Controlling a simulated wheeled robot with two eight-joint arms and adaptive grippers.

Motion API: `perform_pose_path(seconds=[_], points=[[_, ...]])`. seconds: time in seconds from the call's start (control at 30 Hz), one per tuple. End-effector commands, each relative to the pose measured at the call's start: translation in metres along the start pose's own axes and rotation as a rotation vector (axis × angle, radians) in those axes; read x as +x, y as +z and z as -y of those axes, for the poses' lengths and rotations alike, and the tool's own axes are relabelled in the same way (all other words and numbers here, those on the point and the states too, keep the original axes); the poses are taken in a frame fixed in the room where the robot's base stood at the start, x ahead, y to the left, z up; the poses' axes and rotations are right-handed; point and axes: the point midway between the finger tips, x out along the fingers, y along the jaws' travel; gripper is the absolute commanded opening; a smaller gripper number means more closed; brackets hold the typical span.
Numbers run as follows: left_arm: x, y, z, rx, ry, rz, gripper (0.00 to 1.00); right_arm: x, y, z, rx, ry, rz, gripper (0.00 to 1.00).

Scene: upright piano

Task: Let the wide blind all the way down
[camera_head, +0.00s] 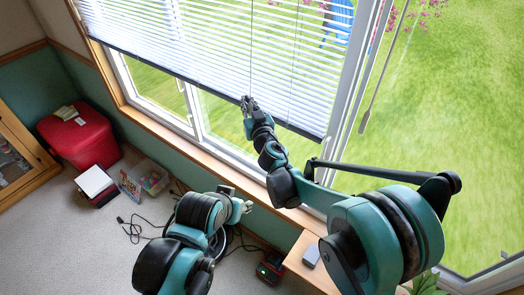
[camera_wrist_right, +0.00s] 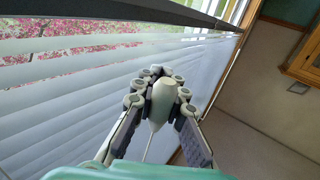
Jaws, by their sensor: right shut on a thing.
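The wide blind (camera_head: 200,40) has white slats and hangs partly down over the window. Its dark bottom rail (camera_head: 170,72) runs slantwise across the view, with bare glass below it. The slats also show in the right wrist view (camera_wrist_right: 60,105), with a dark rail along the top. My right gripper (camera_head: 249,104) is in front of the blind near the rail. In the wrist view its fingers are shut on a pale, teardrop-shaped cord pull (camera_wrist_right: 163,100). A thin cord (camera_head: 251,50) runs up from there. My left gripper (camera_head: 243,207) is low over the floor, away from the blind; its fingers are unclear.
A wooden sill (camera_head: 165,127) runs below the window. Another hanging pull (camera_head: 365,122) is at the window to the right. A red box (camera_head: 80,135), a clear bin (camera_head: 152,177) and dark cables (camera_head: 133,228) are on the carpet. A small wooden surface (camera_head: 300,260) is near my right arm.

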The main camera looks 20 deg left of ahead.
Motion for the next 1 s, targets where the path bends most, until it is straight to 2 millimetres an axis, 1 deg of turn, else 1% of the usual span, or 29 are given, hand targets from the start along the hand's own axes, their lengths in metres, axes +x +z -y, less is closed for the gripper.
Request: perform_pose_path(seconds=[0.03, 0.33, 0.4, 0.47, 0.8, 0.9, 1.0], points=[[-0.002, -0.001, 0.0, 0.0, 0.0, 0.0, 0.4, 0.0, -0.003, 0.001, 0.001, -0.001, 0.0, 0.0], [-0.001, -0.001, 0.0, 0.0, 0.0, 0.0, 0.4, 0.0, -0.002, 0.001, 0.001, -0.001, 0.0, 0.0], [-0.003, -0.002, 0.0, 0.0, 0.0, 0.0, 0.4, 0.0, -0.006, 0.001, 0.001, -0.001, 0.0, 0.0], [-0.008, -0.005, 0.0, 0.0, 0.0, 0.0, 0.4, 0.0, -0.014, 0.001, 0.001, -0.001, 0.0, 0.0], [-0.038, -0.027, 0.0, 0.0, 0.0, 0.0, 0.4, 0.0, -0.071, 0.001, 0.001, -0.001, 0.0, 0.0], [-0.045, -0.032, 0.0, 0.0, 0.0, 0.0, 0.4, 0.0, -0.085, 0.001, 0.001, 0.0, 0.0, 0.0], [-0.049, -0.035, 0.0, 0.0, 0.0, 0.0, 0.4, 0.0, -0.092, 0.001, 0.001, 0.0, 0.0, 0.0]])
